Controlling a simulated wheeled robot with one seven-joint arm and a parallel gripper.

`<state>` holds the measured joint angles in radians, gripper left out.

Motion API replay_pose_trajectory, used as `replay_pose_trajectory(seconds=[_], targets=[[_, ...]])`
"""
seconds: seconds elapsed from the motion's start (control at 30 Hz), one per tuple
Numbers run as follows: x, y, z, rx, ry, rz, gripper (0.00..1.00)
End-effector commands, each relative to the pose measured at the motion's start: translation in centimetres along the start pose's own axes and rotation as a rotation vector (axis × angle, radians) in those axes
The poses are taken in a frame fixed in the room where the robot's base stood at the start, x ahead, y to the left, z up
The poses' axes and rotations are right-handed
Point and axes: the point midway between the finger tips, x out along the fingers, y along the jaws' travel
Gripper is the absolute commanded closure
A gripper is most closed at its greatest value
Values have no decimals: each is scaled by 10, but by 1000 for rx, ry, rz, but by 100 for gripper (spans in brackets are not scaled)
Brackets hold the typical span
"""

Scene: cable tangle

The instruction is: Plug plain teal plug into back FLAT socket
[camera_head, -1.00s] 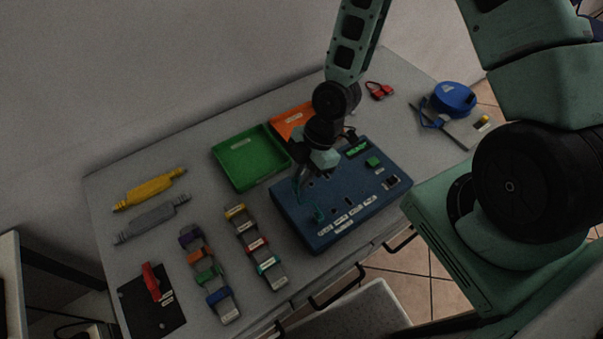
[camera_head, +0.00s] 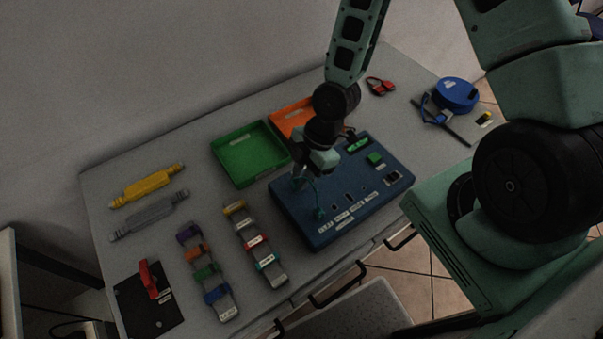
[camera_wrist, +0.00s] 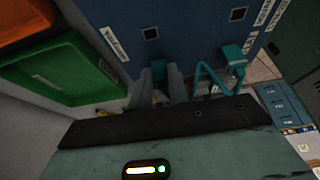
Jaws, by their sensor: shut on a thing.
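My gripper (camera_head: 297,184) is low over the left part of the blue socket board (camera_head: 335,238). A teal cable (camera_head: 315,187) bends from the gripper to a teal plug end (camera_head: 319,213) near the board's front edge. That teal end also shows in the wrist view (camera_wrist: 234,58).
A green tray (camera_head: 226,172) and an orange tray (camera_head: 281,119) stand behind and left of the board. Several coloured clips on strips (camera_head: 208,273) lie at left. A blue round reel (camera_head: 457,94) stands at right. The table's front edge is close to the board.

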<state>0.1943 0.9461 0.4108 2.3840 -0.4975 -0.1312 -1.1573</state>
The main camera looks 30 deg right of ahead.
Motion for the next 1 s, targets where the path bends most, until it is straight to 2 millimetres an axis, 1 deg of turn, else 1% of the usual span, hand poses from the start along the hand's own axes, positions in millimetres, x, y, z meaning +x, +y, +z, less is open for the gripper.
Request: replay_pose_trajectory(seconds=[0.07, 0.1, 0.17, 0.2, 0.43, 0.57, 0.67, 1.0], targets=[[0, 0, 0, 1, -1, -1, 100], [0, 0, 0, 1, -1, -1, 77], [0, 0, 0, 1, -1, -1, 60], [0, 0, 0, 1, -1, -1, 57], [0, 0, 0, 1, -1, -1, 57], [-6, 0, 0, 2, 0, 0, 57], [-18, 1, 1, 3, 1, 3, 57], [-82, 1, 1, 5, 0, 4, 57]])
